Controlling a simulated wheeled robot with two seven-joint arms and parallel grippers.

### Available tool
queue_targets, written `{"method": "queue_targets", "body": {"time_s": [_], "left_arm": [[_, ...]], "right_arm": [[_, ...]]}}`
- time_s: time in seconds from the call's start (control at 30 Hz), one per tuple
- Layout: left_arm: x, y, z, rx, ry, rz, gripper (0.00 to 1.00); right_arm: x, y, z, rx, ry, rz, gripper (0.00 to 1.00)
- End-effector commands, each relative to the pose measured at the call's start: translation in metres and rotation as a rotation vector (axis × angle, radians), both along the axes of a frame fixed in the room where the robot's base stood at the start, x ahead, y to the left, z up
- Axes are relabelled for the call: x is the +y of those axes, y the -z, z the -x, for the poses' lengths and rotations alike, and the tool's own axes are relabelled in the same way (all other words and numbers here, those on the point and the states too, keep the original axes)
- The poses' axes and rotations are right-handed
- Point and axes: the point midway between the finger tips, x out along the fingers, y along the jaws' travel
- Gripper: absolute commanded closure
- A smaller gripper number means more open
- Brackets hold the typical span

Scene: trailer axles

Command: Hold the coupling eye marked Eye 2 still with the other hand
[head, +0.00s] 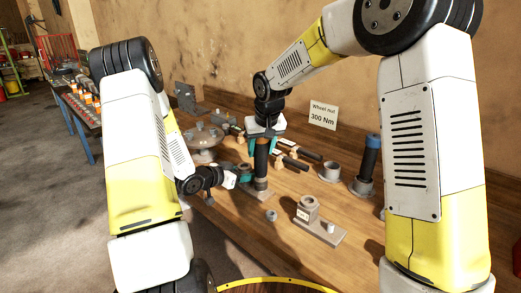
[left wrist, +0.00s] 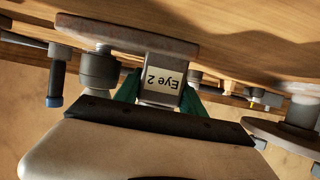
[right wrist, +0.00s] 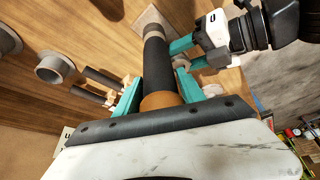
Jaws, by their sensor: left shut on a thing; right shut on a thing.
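The coupling eye marked Eye 2 (left wrist: 158,72) shows upside down in the left wrist view, its label readable between my teal fingers. My left gripper (left wrist: 160,92) is shut on its grey block. In the head view my left gripper (head: 243,174) reaches it from the left; the eye's base plate (head: 262,196) lies on the bench and the block is mostly hidden. My right gripper (head: 264,137) is above, shut on a dark upright tool (head: 261,157) with an orange-brown end (right wrist: 160,101). The tool's lower end stands at the eye; the exact contact is hidden.
Another coupling eye (head: 307,207) on a plate and a loose nut (head: 271,215) lie in front. A blue-topped tool (head: 370,160) stands in a holder at right, beside a grey ring (head: 329,172). A studded hub (head: 203,141) is behind my left gripper. A sign (head: 323,115) reads 300 Nm.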

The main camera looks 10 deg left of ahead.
Motion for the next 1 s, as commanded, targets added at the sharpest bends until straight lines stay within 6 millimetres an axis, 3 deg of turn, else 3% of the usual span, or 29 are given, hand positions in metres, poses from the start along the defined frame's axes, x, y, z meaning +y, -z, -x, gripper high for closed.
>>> {"method": "queue_targets", "body": {"time_s": [0.03,1.0], "left_arm": [[0.0000,0.0066,0.0048,0.018,0.001,-0.004,1.00],[0.0000,0.0066,0.0048,0.018,0.001,-0.004,1.00]], "right_arm": [[-0.0026,0.0070,0.0025,0.014,0.003,0.008,1.00],[-0.0025,-0.0017,0.0031,0.017,0.003,0.009,1.00]]}}
